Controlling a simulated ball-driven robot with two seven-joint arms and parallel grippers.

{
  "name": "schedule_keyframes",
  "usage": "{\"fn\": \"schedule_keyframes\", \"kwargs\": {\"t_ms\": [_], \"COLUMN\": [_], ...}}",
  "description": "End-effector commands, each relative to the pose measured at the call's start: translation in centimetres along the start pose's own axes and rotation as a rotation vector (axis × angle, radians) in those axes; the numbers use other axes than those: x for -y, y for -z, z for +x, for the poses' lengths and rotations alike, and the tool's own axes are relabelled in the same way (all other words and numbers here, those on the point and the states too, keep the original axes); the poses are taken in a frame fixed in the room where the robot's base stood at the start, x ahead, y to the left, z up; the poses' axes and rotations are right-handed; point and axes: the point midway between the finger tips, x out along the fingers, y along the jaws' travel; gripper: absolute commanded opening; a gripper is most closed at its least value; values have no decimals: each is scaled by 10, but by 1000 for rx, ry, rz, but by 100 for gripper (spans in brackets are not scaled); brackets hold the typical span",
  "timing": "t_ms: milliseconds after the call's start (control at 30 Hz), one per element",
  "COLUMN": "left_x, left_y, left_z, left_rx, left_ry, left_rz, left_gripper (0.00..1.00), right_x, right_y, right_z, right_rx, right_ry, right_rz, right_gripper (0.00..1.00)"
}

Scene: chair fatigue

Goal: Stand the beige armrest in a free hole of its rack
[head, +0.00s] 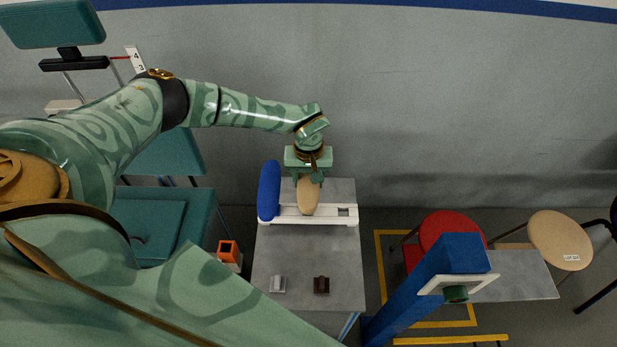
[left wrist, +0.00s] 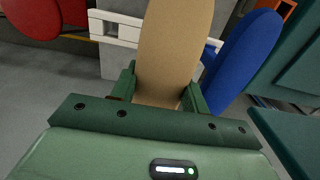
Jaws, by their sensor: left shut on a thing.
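The beige armrest (head: 308,198) is held by my left gripper (head: 311,178), which is shut on its end, over the middle of the white rack (head: 330,219). In the left wrist view the beige armrest (left wrist: 174,50) reaches away from the fingers (left wrist: 160,92) and overlaps the rack (left wrist: 115,28). I cannot tell whether its far end is in a hole or just above the rack. A blue armrest (head: 269,190) stands at the rack's left end. An empty hole (head: 344,211) shows at the rack's right end. My right gripper is not in view.
The rack stands on a grey table (head: 308,256) with a light grey block (head: 278,284) and a dark brown block (head: 321,285) near its front. An orange box (head: 228,250) is left of it. Teal chairs stand left; a red stool (head: 452,228) and blue post (head: 430,285) stand right.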

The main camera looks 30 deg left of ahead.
Motion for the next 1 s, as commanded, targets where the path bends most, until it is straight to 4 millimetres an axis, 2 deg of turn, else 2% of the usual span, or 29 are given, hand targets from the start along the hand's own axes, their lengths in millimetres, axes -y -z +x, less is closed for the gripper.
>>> {"fn": "schedule_keyframes", "kwargs": {"t_ms": [1000], "left_x": [0], "left_y": [0], "left_z": [26], "left_rx": [-1], "left_ry": [-1], "left_rz": [0], "left_gripper": [25], "right_x": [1], "right_y": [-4], "right_z": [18], "right_rx": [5], "right_ry": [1], "right_rz": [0], "right_gripper": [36]}}
